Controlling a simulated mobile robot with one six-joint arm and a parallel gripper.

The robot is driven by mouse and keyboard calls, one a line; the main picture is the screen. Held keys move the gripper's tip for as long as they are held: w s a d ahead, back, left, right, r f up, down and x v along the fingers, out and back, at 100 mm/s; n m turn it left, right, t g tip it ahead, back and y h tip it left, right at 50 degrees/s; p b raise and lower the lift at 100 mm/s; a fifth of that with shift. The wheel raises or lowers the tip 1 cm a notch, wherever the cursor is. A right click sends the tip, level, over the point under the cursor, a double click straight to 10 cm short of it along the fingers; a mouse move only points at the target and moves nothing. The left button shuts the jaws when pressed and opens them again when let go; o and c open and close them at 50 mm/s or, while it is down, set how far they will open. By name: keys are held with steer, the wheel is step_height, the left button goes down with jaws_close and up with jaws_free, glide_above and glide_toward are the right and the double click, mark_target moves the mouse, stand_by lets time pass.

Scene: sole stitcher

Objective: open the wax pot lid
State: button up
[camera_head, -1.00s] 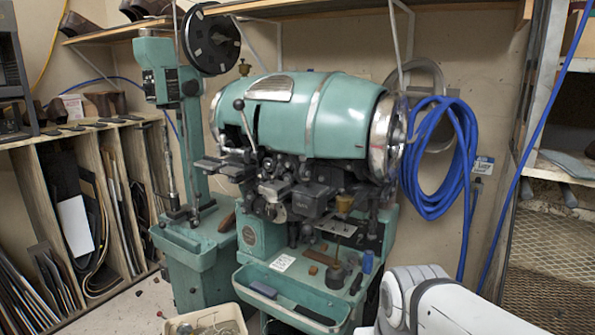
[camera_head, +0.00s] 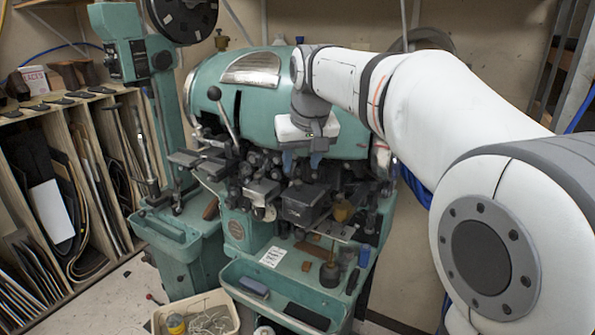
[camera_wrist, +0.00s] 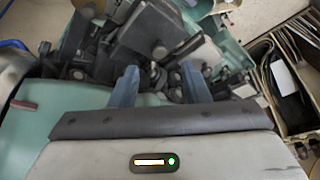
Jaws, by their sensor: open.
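A dark grey box with a flat top (camera_head: 303,204) sits at the front middle of the green stitching machine (camera_head: 262,240); it looks like the wax pot with its lid down. In the wrist view a dark box (camera_wrist: 155,30) with a small round knob shows ahead of the fingers, probably the same one. My gripper (camera_head: 302,160) is open and empty, its blue fingers pointing down in front of the green drum, above and apart from the box. The fingers also show in the wrist view (camera_wrist: 160,82). My arm hides the drum's right end.
A small brass cup (camera_head: 342,211) stands right of the box. A lever with a ball knob (camera_head: 215,94) rises at left. Dark mechanism parts crowd around the box. The green tray (camera_head: 285,300) below holds small items. A white bin (camera_head: 200,315) stands on the floor.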

mark_target(297, 181)
steer(key=x, duration=0.5)
steer(key=shift+f, duration=0.15)
steer(key=shift+w, duration=0.1)
jaws_close()
stand_by(0.4)
